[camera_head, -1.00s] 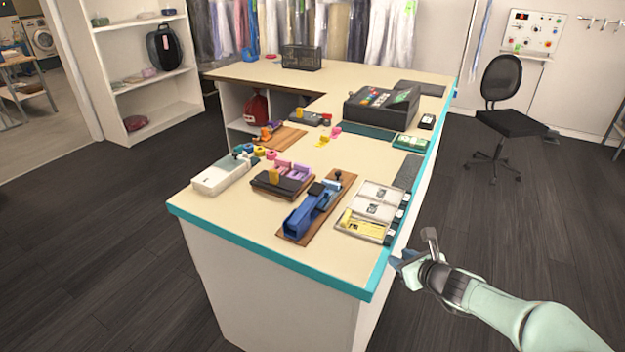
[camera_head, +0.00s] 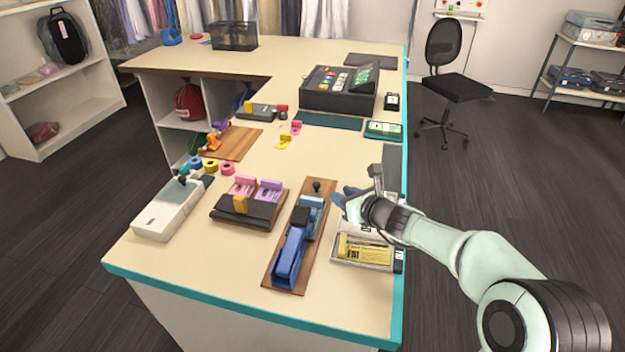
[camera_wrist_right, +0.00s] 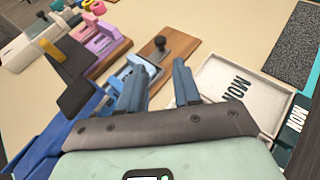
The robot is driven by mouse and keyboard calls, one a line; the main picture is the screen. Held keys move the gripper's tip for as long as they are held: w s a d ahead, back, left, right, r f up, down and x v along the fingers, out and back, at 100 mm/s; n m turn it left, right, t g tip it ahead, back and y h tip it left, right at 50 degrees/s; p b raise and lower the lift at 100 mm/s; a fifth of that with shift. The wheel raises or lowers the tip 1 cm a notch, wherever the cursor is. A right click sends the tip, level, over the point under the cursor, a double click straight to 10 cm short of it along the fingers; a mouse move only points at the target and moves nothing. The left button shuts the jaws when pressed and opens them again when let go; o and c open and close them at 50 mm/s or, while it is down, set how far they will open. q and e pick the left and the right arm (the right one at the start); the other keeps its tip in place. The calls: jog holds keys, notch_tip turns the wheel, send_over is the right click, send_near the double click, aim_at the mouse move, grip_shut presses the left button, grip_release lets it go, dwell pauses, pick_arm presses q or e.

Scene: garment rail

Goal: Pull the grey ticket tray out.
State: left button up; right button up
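Pale grey ticket trays (camera_head: 362,265) lie near the right edge of the counter, partly hidden by my right gripper. One shows a yellow ticket in the head view. I cannot tell which tray is the grey one the task names. My right gripper (camera_head: 352,194) is above the counter, between the blue stapler-like device and the trays. In the right wrist view its two fingers (camera_wrist_right: 158,88) are apart and empty, just left of the tray. My left gripper is not in view.
A blue device (camera_head: 292,248) on a wooden board stands left of the trays. A dark holder (camera_head: 248,211) with pink and purple pieces and a white box (camera_head: 167,212) lie further left. A dark mat (camera_head: 393,162) lies behind the trays.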

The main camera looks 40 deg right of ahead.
aim_at(317, 183)
jog(key=p+x, duration=0.1)
jog(key=x, duration=1.1)
jog(key=shift+w+f, duration=0.15)
jog(key=shift+f, duration=0.05)
jog(key=shift+c, duration=0.4)
grip_shut()
